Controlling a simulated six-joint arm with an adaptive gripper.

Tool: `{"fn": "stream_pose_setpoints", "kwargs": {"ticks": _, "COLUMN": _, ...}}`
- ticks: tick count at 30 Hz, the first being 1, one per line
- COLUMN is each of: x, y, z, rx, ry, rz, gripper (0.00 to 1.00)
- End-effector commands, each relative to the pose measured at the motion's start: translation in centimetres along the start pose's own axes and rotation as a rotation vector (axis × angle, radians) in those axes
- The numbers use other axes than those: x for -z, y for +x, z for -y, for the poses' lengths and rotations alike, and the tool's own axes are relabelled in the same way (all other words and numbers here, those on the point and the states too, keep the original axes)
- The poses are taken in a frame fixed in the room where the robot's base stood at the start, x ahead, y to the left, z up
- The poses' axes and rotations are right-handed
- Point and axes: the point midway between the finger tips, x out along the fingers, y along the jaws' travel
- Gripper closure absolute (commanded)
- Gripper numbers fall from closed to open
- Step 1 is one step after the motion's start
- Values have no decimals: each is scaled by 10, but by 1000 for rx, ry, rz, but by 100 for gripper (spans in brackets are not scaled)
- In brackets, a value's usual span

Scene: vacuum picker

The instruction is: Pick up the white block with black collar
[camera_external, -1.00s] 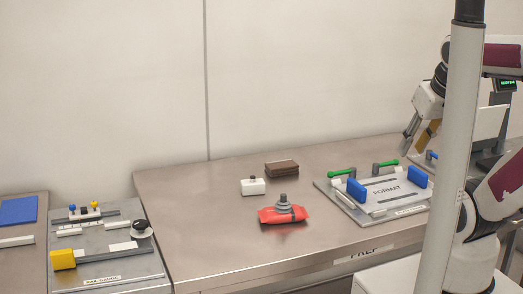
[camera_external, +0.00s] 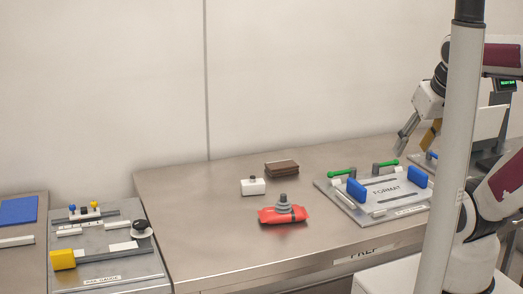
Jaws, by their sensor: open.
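The white block (camera_external: 253,187) with a small black collar on top sits upright on the steel prep table, left of the table's middle. My gripper (camera_external: 416,146) is at the right, above the far side of the format plate. It is open and empty, its fingers pointing down, well apart from the white block. A grey pole hides part of my arm.
A red packet (camera_external: 268,216) with a grey stepped piece on it lies in front of the block. A brown block (camera_external: 282,168) lies behind it. The format fixture (camera_external: 348,203) has green-handled clamps and blue blocks. A rail fixture (camera_external: 120,262) stands at the left. The table's left part is clear.

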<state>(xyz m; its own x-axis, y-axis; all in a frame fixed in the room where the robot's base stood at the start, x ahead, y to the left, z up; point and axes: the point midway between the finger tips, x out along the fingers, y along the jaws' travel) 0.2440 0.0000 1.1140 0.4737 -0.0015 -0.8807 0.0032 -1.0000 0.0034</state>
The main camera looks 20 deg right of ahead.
Motion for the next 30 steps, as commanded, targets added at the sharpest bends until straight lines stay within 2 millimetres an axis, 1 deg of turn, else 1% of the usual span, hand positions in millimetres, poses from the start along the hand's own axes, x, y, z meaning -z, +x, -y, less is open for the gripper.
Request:
{"fn": "stream_pose_setpoints", "kwargs": {"ticks": 5, "x": 14, "y": 2, "z": -5, "rx": -19, "ry": -51, "rz": -17, "gripper": 52}}
{"fn": "stream_pose_setpoints", "kwargs": {"ticks": 8, "x": 30, "y": 5, "z": -11, "rx": -43, "ry": -116, "rz": -37, "gripper": 52}}
{"fn": "stream_pose_setpoints", "kwargs": {"ticks": 11, "x": 53, "y": 8, "z": -19, "rx": -76, "ry": -208, "rz": -63, "gripper": 52}}
{"fn": "stream_pose_setpoints", "kwargs": {"ticks": 14, "x": 79, "y": 13, "z": -27, "rx": -114, "ry": -317, "rz": -92, "gripper": 52}}
{"fn": "stream_pose_setpoints", "kwargs": {"ticks": 21, "x": 146, "y": 27, "z": -41, "rx": -207, "ry": -605, "rz": -158, "gripper": 52}}
{"fn": "stream_pose_setpoints", "kwargs": {"ticks": 30, "x": 225, "y": 50, "z": -47, "rx": -317, "ry": -979, "rz": -227, "gripper": 52}}
